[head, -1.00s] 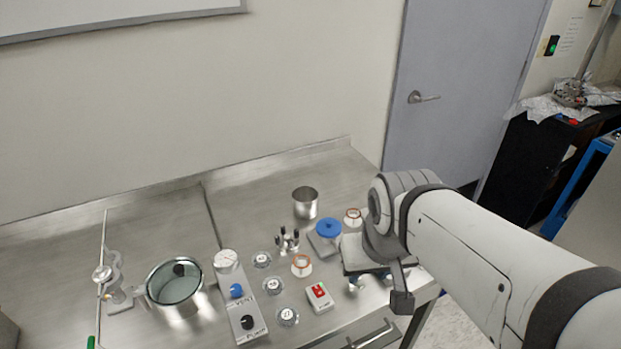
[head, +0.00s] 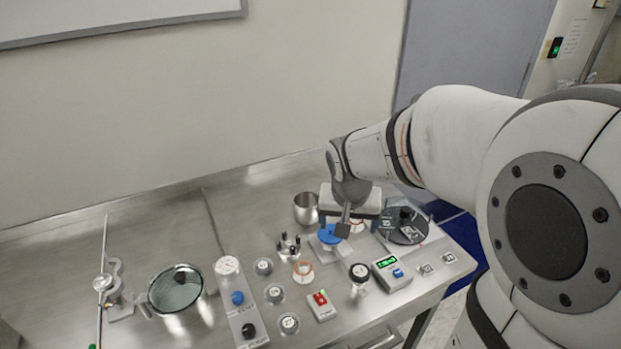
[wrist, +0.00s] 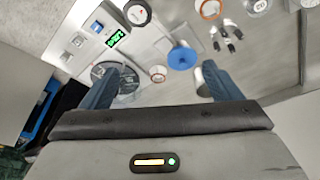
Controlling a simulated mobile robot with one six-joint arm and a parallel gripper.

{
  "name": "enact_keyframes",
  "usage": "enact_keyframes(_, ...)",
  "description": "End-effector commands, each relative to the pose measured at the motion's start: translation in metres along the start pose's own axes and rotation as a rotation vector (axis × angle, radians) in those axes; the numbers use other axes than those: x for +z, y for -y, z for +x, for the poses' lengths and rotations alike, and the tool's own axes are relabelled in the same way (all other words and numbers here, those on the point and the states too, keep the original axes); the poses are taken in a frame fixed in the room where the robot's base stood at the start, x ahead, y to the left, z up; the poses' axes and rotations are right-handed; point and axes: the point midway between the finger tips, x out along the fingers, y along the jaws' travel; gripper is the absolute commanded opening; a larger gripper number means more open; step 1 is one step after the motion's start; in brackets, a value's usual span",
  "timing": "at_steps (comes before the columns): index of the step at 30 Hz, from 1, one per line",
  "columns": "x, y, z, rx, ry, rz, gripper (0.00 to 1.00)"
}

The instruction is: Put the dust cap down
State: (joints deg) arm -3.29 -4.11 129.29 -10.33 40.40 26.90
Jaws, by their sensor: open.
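A round blue cap (head: 331,236), which I take for the dust cap, sits on a small grey block on the steel bench. It also shows in the wrist view (wrist: 182,57), with nothing gripping it. My gripper (head: 343,229) is above the bench by the blue cap and partly overlaps it in the head view. In the wrist view my two bluish fingers (wrist: 160,76) are spread wide apart with nothing held between them. The blue cap shows beyond the fingertips. How far my gripper is above the cap is hard to tell.
A steel cup (head: 307,209) stands behind the cap, and a black round plate (head: 403,226) lies to its right. A green-display box (head: 391,271), a red-switch box (head: 320,305) and a glass-topped vessel (head: 176,289) stand nearby. The back left bench is clear.

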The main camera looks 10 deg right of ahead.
Motion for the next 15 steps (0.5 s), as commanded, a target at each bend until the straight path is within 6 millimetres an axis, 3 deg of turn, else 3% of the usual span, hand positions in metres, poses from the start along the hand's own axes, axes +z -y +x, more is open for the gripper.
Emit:
enact_keyframes(3,-0.033,0.018,0.035,0.021,0.002,0.066,0.92)
enact_keyframes(6,-0.052,0.031,0.062,0.030,-0.003,0.117,0.92)
enact_keyframes(10,-0.067,0.043,0.089,0.034,-0.009,0.164,0.92)
enact_keyframes(15,-0.075,0.051,0.107,0.035,-0.013,0.192,0.92)
